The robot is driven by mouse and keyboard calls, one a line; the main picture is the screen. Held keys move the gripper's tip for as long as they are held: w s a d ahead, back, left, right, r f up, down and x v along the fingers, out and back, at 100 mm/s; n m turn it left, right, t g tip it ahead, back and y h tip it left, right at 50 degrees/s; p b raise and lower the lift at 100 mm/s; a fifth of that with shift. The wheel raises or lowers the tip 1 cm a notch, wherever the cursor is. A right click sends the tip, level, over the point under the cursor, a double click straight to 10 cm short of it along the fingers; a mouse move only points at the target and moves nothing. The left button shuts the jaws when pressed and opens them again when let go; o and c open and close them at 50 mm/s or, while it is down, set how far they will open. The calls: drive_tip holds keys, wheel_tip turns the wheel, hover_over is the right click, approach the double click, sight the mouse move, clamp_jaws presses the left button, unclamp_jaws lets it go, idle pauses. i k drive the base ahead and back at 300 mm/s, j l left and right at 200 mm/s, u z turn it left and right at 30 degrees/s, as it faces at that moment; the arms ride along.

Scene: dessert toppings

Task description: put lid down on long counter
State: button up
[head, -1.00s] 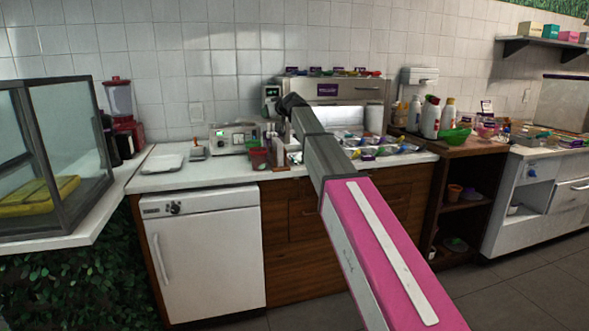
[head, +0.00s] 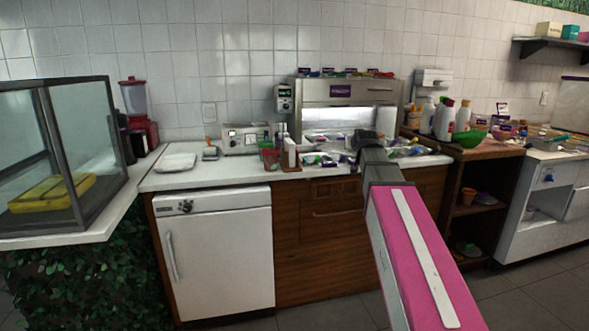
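The long counter (head: 222,178) is a white worktop above a white undercounter appliance and wooden drawers. My arm reaches from the bottom right toward the toppings area. The dark far end of my arm, where my gripper (head: 369,140) is, shows over the right part of the counter. The fingers are hidden or too small to make out, so I cannot tell open from shut. No lid can be made out at my gripper or on the counter.
A white tray (head: 176,162) lies on the counter's left part. A machine (head: 246,138), red cup (head: 271,159) and topping trays stand farther right. A glass case (head: 60,150) and red blender (head: 137,107) are at left. Bottles (head: 446,120) and a green bowl (head: 468,139) stand at right.

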sight(222, 172)
drive_tip(key=j+u, duration=0.15)
drive_tip(key=j, duration=2.35)
